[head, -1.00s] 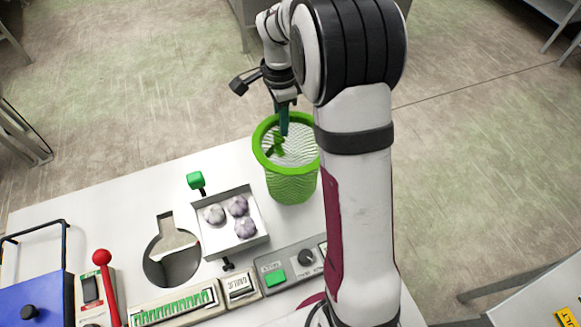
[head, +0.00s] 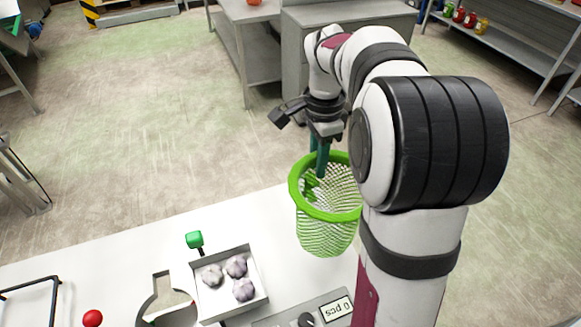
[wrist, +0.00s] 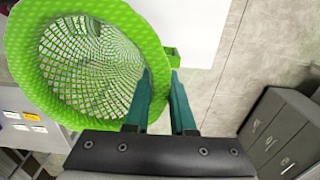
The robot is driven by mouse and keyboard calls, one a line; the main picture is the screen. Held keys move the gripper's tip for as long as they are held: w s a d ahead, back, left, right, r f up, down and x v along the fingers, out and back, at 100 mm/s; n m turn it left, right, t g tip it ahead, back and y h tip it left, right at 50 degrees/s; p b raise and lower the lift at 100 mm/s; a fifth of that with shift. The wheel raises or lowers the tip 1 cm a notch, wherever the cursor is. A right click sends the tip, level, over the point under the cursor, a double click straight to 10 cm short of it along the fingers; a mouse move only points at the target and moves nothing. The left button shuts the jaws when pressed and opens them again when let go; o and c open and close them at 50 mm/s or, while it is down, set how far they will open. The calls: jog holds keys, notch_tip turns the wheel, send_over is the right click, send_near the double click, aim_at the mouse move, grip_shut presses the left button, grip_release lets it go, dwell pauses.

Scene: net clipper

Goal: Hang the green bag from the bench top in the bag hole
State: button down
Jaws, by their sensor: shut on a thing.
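The green bag (head: 328,235) is a net basket shape with a thick bright green rim, mouth up. It also fills the left of the wrist view (wrist: 88,65). My gripper (head: 320,172) is shut on the bag at its rim. The teal fingers (wrist: 160,88) overlap the rim's right side in the wrist view; the exact grip is partly hidden. The bag is at the right of the white bench top (head: 250,225); I cannot tell its height above it. A keyhole-shaped bag hole (head: 165,312) is at the bottom left, partly cut off by the picture edge.
A tray (head: 262,297) of garlic bulbs lies between the hole and the bag. A green-topped lever (head: 194,240) stands behind it. A red knob (head: 92,318) and a black handle frame (head: 52,298) are at the left.

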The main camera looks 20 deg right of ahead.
jog(key=w+a+r+n, duration=0.2)
jog(key=a+r, duration=0.2)
jog(key=a, duration=0.3)
jog(key=w+a+r+n, duration=0.2)
jog(key=w+a+r, duration=0.15)
jog(key=a, duration=0.25)
jog(key=s+a+r+n, duration=0.1)
jog(key=a+r+n, duration=0.15)
jog(key=a, duration=0.75)
jog(key=s+a+r+n, duration=0.1)
jog(key=s+a+r, duration=0.15)
jog(key=a, duration=0.85)
jog(key=s+a+f+m, duration=0.1)
jog(key=s+a+f, duration=0.1)
jog(key=a+f, duration=0.3)
notch_tip(320, 180, down, 33)
jog(key=s+m, duration=0.2)
jog(key=m, duration=0.3)
jog(key=shift+r+m, duration=0.2)
jog(key=shift+m, duration=0.15)
jog(key=shift+s+f, duration=0.1)
jog(key=shift+f, duration=1)
